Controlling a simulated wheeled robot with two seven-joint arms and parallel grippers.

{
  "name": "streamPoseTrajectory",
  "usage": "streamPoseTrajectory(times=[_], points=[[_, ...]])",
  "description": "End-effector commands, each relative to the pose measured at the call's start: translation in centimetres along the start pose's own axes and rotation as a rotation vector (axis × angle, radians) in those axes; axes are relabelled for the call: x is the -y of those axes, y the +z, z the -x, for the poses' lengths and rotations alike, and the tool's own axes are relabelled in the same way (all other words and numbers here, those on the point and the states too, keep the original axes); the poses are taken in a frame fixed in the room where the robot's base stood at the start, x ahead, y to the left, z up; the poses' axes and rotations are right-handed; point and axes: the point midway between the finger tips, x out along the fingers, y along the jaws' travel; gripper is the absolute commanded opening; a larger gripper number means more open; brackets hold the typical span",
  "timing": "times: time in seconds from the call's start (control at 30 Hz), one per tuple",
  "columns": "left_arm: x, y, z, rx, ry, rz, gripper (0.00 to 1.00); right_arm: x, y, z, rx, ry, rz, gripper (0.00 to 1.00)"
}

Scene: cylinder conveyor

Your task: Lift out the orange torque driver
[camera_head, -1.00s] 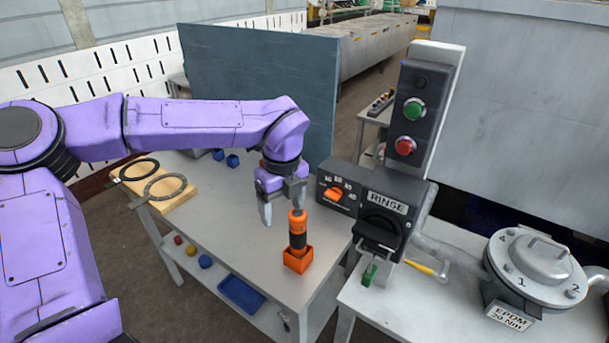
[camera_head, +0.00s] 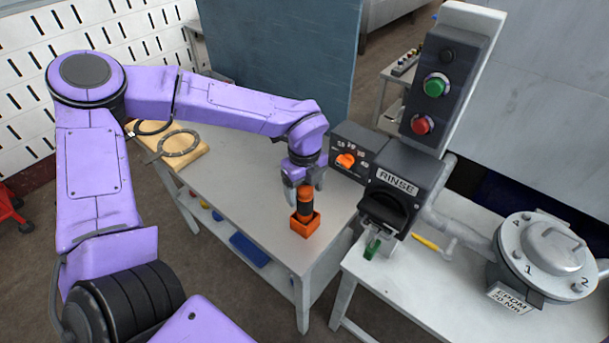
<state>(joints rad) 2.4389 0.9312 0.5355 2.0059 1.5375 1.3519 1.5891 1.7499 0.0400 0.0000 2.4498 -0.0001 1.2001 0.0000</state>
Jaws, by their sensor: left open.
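The orange torque driver (camera_head: 305,204), with a dark band around its grip, stands upright in a small square orange holder (camera_head: 305,226) near the front right corner of the grey table. My left gripper (camera_head: 306,195) is open above the holder, pointing down. Its fingers are on either side of the driver's upper part, and I cannot tell whether they touch it. The driver's top is partly hidden by the gripper, and its lower end is hidden inside the holder. My right gripper is not in view.
The grey table (camera_head: 235,175) is clear left of the holder. A wooden board with rings (camera_head: 180,145) lies at its far left. The RINSE control box (camera_head: 395,195) and its button post stand close on the right. A blue-grey panel (camera_head: 285,60) rises behind.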

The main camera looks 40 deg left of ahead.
Motion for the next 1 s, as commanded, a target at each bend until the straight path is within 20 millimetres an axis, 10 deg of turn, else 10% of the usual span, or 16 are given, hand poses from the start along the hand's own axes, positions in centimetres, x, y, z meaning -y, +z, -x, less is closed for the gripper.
streamPoseTrajectory(times=[0.2, 0.47, 0.5, 0.53, 0.63, 1.0], points=[[0.0, 0.0, -0.1, 0.0, 0.0, 0.0, 0.74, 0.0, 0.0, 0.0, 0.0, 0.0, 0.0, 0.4], [0.0, 0.0, -0.1, 0.001, 0.0, 0.0, 0.0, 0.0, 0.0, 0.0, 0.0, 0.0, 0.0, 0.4], [0.0, 0.0, -0.1, 0.001, 0.0, 0.0, 0.0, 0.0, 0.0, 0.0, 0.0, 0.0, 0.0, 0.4], [0.0, 0.0, -0.1, 0.0, 0.0, 0.0, 0.41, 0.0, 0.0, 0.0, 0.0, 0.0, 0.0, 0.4], [0.0, 0.0, -0.1, 0.0, 0.0, 0.0, 0.08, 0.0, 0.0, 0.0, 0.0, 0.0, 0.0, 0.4], [0.0, 0.0, 1.2, 0.001, -0.001, 0.001, 0.08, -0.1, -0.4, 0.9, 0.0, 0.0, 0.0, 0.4]])
